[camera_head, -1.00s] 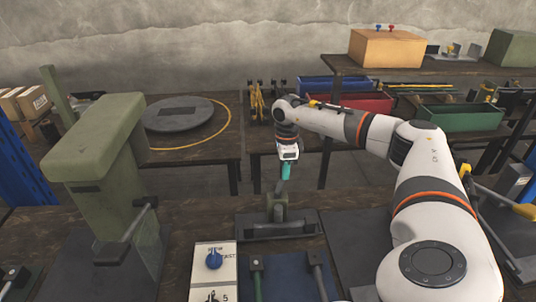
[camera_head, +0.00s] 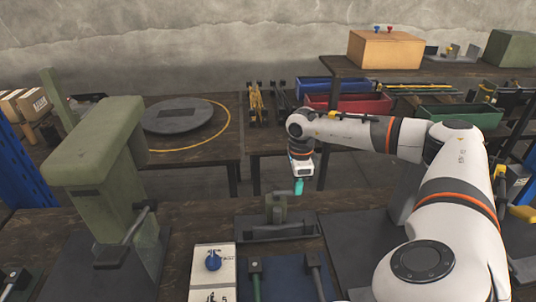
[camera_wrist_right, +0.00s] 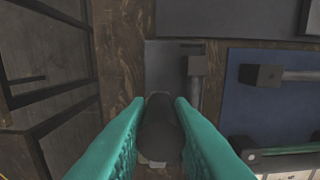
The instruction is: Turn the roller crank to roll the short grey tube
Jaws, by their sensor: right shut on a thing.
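The roller (camera_head: 276,208) is a small grey-green stand on a dark base plate, at the bottom middle of the head view. My right gripper (camera_head: 299,186), with teal fingers, is just right of the roller's top. In the right wrist view its fingers (camera_wrist_right: 160,125) are shut on a dark round handle (camera_wrist_right: 160,135), which looks like the crank handle. In the head view the fingers hide the handle. I cannot clearly make out the short grey tube in the roller. My left gripper is not in view.
A green press (camera_head: 100,180) stands left. A white control box (camera_head: 212,265) with a blue knob is in front. A blue mat (camera_head: 284,280) holds a green-shafted and a grey-shafted piece with dark blocks. Behind are a round plate (camera_head: 180,115) and colored bins.

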